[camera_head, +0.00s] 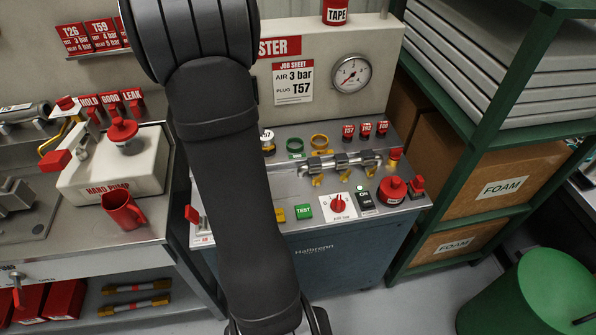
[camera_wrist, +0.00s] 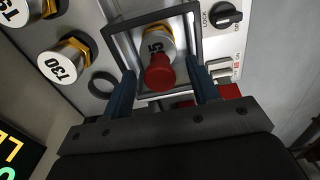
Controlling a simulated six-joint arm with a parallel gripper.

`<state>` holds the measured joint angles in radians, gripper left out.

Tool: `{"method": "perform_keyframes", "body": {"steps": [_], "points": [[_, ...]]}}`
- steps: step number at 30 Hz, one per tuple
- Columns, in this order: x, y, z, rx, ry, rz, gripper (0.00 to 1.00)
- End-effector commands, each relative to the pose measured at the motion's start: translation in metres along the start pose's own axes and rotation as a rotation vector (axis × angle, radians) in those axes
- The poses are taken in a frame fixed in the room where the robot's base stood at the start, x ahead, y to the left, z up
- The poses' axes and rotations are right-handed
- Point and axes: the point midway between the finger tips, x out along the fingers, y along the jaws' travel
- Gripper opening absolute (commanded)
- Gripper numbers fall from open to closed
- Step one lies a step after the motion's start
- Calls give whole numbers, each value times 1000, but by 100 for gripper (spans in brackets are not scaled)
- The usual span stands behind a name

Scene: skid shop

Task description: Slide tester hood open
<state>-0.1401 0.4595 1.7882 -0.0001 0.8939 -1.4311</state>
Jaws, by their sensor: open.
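The tester bench (camera_head: 345,245) stands in the middle of the head view, with a gauge, a job sheet and a top full of fittings. My arm crosses in front of its left part and hides some of it. I cannot surely pick out a hood on it. In the wrist view my gripper (camera_wrist: 163,80) is open. Its two dark blue fingers stand either side of a red knob (camera_wrist: 159,72) on a brass-and-metal plug inside a dark square frame (camera_wrist: 196,28). I cannot tell whether the fingers touch the frame. The head view does not show the gripper.
In the head view, a hand pump (camera_head: 115,170) and red jug (camera_head: 123,210) are left; green shelving (camera_head: 480,140) and a green drum (camera_head: 545,295) are right.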

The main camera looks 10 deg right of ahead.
Motion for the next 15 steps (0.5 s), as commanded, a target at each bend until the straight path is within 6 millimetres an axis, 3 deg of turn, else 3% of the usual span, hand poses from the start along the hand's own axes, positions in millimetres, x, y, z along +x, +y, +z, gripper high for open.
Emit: {"method": "perform_keyframes", "body": {"steps": [1, 6, 15], "points": [[0, 0, 0, 0, 0, 0, 51], [0, 0, 0, 0, 0, 0, 18], [0, 0, 5, 2, 0, 0, 18]]}}
